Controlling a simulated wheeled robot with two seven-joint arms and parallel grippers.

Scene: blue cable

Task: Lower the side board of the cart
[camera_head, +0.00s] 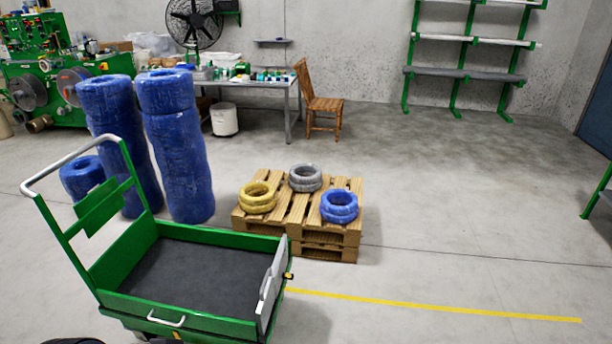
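The green cart (150,248) stands at the lower left with a dark, empty bed (195,275). Its push handle (88,150) rises at the left end. At the right end a light grey side board (271,287) stands roughly upright, with a handle-like bar on it and a small black and yellow part (288,276) at its outer edge. The near green side board (180,315) also stands up and carries a white handle (166,321). Neither of my grippers shows in the head view.
Wooden pallets (298,222) with yellow, grey and blue cable coils stand behind the cart to the right. Tall blue wrapped stacks (180,150) stand behind it. A yellow line (430,305) crosses the floor. The floor at right is clear.

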